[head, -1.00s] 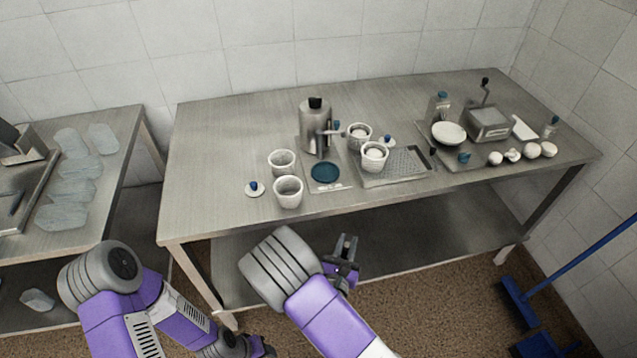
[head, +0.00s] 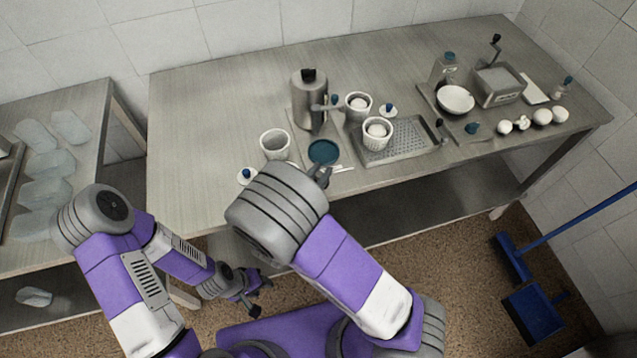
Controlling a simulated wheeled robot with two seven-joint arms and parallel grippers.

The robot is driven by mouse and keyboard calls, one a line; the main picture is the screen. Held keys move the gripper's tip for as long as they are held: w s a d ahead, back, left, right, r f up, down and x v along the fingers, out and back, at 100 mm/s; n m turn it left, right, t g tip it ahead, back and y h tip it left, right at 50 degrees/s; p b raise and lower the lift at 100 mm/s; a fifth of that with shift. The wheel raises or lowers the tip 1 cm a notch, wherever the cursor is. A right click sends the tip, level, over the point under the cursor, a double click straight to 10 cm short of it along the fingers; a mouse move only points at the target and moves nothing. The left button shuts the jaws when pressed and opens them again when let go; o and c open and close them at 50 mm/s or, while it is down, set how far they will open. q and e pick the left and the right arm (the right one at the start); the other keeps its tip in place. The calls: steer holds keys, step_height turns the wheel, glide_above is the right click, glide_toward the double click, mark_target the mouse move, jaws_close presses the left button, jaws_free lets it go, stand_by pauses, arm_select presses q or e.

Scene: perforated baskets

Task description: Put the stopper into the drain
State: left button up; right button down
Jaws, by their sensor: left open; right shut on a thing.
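Small white discs with blue knobs look like stoppers: one (head: 246,176) lies at the front left of the table, another (head: 388,110) lies right of the metal machine. A teal disc or opening (head: 323,152), possibly the drain, lies in the flat tray in front of the machine; I cannot tell which. My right gripper (head: 319,176) is at this tray's front edge, just before the teal round. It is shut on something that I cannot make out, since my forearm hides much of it. My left gripper (head: 250,291) is open and empty, low in front of the table.
A metal machine (head: 311,100) stands behind the teal round. White cups (head: 275,145) stand nearby, two holding pale balls. A perforated tray (head: 405,140) is to the right, then a bowl (head: 455,99) and a metal box (head: 498,86). The table's back left (head: 210,100) is clear.

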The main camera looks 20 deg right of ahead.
steer(key=shift+f+b, duration=0.6)
steer(key=shift+f, duration=1.25)
steer(key=shift+f, duration=0.2)
steer(key=c, duration=1)
jaws_free()
steer(key=shift+o, duration=0.2)
